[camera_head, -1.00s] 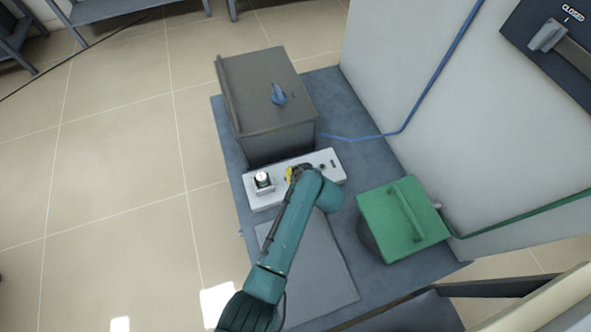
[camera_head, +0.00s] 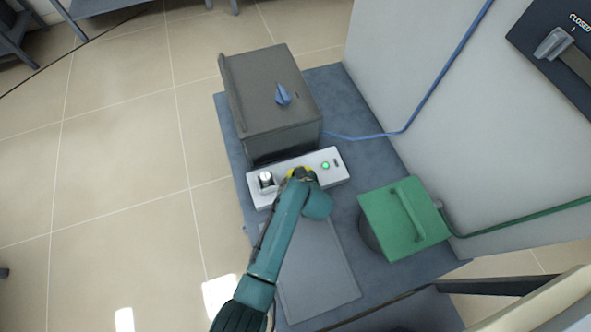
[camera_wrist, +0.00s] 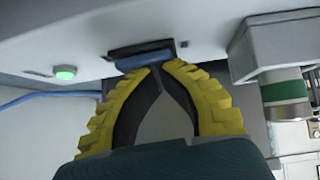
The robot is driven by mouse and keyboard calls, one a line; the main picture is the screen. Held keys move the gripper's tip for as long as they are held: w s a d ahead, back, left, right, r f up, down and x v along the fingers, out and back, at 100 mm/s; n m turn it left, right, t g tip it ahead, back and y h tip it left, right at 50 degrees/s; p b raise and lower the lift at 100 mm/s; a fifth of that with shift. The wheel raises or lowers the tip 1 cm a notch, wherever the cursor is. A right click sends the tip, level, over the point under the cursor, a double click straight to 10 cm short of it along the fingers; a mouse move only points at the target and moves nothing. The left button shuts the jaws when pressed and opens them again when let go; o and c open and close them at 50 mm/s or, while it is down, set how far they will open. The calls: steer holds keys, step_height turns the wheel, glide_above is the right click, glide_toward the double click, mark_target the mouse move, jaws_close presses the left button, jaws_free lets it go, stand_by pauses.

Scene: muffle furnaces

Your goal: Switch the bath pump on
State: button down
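The white control panel (camera_head: 283,184) sits in front of the grey box-shaped unit (camera_head: 270,95). A green lamp (camera_head: 325,165) on the panel is lit, and it also shows in the wrist view (camera_wrist: 65,72). My gripper (camera_head: 299,173) is at the middle of the panel, partly hidden by my arm. In the wrist view its yellow-and-black fingers (camera_wrist: 157,69) meet at the tips, against or just at a blue rocker switch (camera_wrist: 145,59) in a dark frame. Nothing is held between them. Exact contact and the rocker's tilt cannot be told.
A raised block with a white-topped knob (camera_head: 266,178) stands at the panel's left end. A green-lidded container (camera_head: 403,218) is to the right. A blue tube (camera_head: 410,122) runs along the wall. A flat grey plate (camera_head: 315,270) lies in front of the panel.

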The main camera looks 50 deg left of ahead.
steer(key=shift+w+d, duration=0.4)
steer(key=shift+w, duration=0.3)
steer(key=shift+s+r, duration=0.15)
steer(key=shift+r, duration=0.2)
step_height(320, 180, up, 5)
steer(key=p, duration=0.5)
steer(key=shift+s+d, duration=0.1)
steer(key=shift+d, duration=0.05)
steer(key=p+v, duration=0.4)
steer(key=v, duration=0.4)
steer(key=shift+s+d, duration=0.3)
steer(key=shift+d, duration=0.1)
steer(key=shift+f, duration=0.1)
